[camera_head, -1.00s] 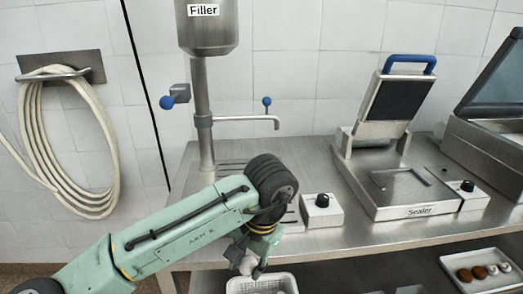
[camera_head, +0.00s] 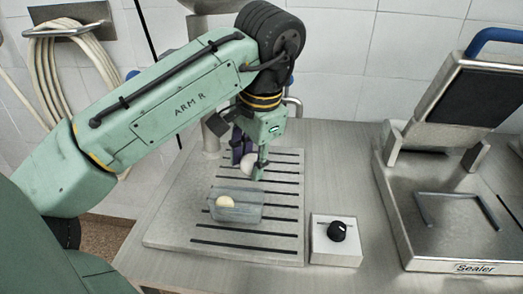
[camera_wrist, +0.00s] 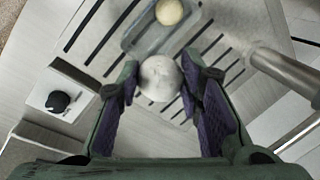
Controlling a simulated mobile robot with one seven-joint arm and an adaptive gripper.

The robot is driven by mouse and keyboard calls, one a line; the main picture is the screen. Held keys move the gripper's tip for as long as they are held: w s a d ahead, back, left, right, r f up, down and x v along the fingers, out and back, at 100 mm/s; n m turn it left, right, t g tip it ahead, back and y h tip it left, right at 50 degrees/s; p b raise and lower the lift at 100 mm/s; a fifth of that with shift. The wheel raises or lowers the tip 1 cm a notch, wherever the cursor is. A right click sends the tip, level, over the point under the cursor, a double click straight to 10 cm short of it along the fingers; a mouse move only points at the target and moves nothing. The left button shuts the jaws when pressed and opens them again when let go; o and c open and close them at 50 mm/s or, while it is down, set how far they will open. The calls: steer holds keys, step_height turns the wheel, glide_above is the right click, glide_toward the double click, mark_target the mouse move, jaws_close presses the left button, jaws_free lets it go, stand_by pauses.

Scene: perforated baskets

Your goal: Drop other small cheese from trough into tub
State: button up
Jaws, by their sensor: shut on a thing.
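A small white round cheese (camera_head: 248,164) is held between the pads of my gripper (camera_head: 252,168), above the slotted plate. The wrist view also shows this cheese (camera_wrist: 157,79) between the purple pads of my gripper (camera_wrist: 160,84). A clear tub (camera_head: 250,213) stands on the plate, just below and in front of my gripper in the head view. A pale yellowish small cheese (camera_head: 225,202) lies in its left part. The tub (camera_wrist: 150,42) and that cheese (camera_wrist: 169,12) show at the top of the wrist view. No trough is clearly in view now.
The slotted drain plate (camera_head: 172,225) lies on the steel bench. A white box with a black knob (camera_head: 336,240) stands right of it, and the sealer (camera_head: 440,235) is further right. A metal column (camera_head: 208,138) rises behind the plate. A coiled hose (camera_head: 55,75) hangs on the wall.

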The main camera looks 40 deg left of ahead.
steer(key=shift+s+f+b, duration=0.15)
steer(key=shift+f+b, duration=0.3)
steer(key=shift+f, duration=0.1)
steer(key=b+x, duration=0.2)
steer(key=d+b+x, duration=0.1)
steer(key=b+x, duration=0.1)
steer(key=x, duration=0.1)
steer(key=shift+s+f, duration=0.1)
steer(key=shift+f, duration=0.2)
steer(key=shift+s, duration=0.1)
stand_by(0.4)
steer(key=o, duration=1.1)
steer(key=shift+o, duration=0.5)
steer(key=o, duration=0.4)
